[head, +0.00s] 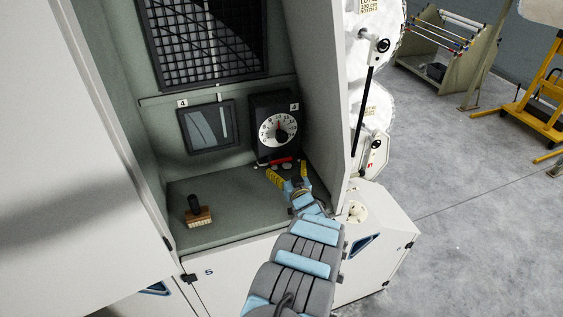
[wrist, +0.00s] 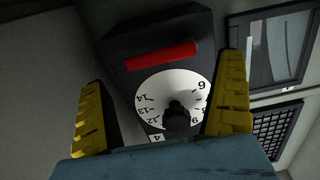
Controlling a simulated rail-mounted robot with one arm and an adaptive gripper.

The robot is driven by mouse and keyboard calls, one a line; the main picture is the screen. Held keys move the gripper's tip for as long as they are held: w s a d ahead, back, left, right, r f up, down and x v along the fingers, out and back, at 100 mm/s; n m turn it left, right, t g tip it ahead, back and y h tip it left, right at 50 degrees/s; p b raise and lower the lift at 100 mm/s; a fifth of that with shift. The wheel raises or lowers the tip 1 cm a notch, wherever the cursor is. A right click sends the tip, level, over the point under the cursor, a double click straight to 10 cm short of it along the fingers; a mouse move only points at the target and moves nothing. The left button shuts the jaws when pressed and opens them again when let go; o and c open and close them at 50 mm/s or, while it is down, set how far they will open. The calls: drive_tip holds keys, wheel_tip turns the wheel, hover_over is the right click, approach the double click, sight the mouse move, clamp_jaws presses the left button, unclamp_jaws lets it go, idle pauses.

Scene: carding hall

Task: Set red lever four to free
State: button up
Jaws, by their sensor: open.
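The red lever (head: 281,161) is a short bar low on the front of a black box (head: 263,108), below its round white dial (head: 278,129). A small plate on the box reads 4. The wrist view shows the red lever (wrist: 160,56) lying crosswise, with the dial (wrist: 172,98) and its dark knob (wrist: 177,119) nearer the bottom of the picture. My gripper (head: 286,168) is open and empty, just in front of the lever. In the wrist view, my gripper's yellow fingers (wrist: 164,70) stand apart on either side of the lever's line. I cannot tell how deep the gap is.
The box stands in a recess with side walls (head: 325,80). A framed window panel (head: 208,127) marked 4 is left of it, under a dark grille (head: 205,40). A wooden brush (head: 198,213) lies on the green shelf (head: 240,226), whose middle is clear.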

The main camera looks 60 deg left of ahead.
sight(282, 160)
drive_tip(key=a, duration=0.2)
drive_tip(key=shift+w+a, duration=0.2)
drive_tip(key=shift+a, duration=0.15)
drive_tip(key=shift+w+a+r+b, duration=0.1)
drive_tip(key=shift+w+a+b, duration=0.1)
drive_tip(key=shift+a+b, duration=0.6)
drive_tip(key=shift+a, duration=0.15)
drive_tip(key=c, duration=1)
